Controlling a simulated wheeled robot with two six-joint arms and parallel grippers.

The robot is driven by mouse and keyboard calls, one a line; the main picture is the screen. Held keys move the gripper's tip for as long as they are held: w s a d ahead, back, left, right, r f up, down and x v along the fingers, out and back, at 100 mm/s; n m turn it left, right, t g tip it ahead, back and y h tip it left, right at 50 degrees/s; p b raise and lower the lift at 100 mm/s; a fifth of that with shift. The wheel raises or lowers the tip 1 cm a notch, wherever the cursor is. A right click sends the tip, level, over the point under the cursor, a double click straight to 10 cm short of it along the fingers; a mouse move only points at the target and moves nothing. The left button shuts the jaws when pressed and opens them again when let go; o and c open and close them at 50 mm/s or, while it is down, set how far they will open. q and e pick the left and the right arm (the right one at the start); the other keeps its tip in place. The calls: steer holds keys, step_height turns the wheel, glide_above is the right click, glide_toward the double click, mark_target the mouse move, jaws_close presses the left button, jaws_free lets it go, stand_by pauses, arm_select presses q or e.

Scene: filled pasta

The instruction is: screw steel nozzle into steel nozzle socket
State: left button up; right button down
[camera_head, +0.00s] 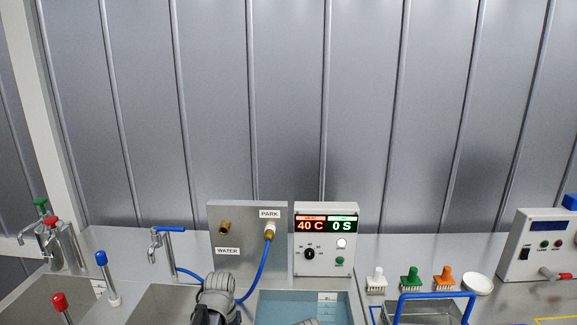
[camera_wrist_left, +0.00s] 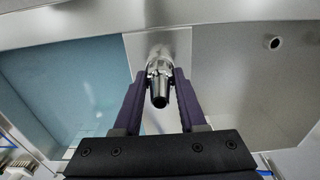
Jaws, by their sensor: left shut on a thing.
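My left gripper (camera_wrist_left: 160,84) is shut on a small steel nozzle (camera_wrist_left: 159,93), seen in the left wrist view between its two purple fingers. The nozzle has a dark tapered end toward the camera. A shiny, wider metal part (camera_wrist_left: 158,65) sits directly behind it; I cannot tell whether this is the nozzle's own collar or the socket. In the head view a grey link of my left arm (camera_head: 216,293) shows at the bottom edge, and the nozzle is hidden there. No separate steel nozzle socket can be made out. My right gripper is not in view.
The left wrist view shows a blue water basin (camera_wrist_left: 70,85) left and a steel sink (camera_wrist_left: 235,85) with a drain hole right. In the head view, a WATER/PARK panel (camera_head: 247,218) with a blue hose, a control box (camera_head: 326,262) and several brushes (camera_head: 411,279) stand behind.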

arm_select(q)
jaws_close()
steer(key=m, duration=0.9)
steer(key=shift+m, duration=1.3)
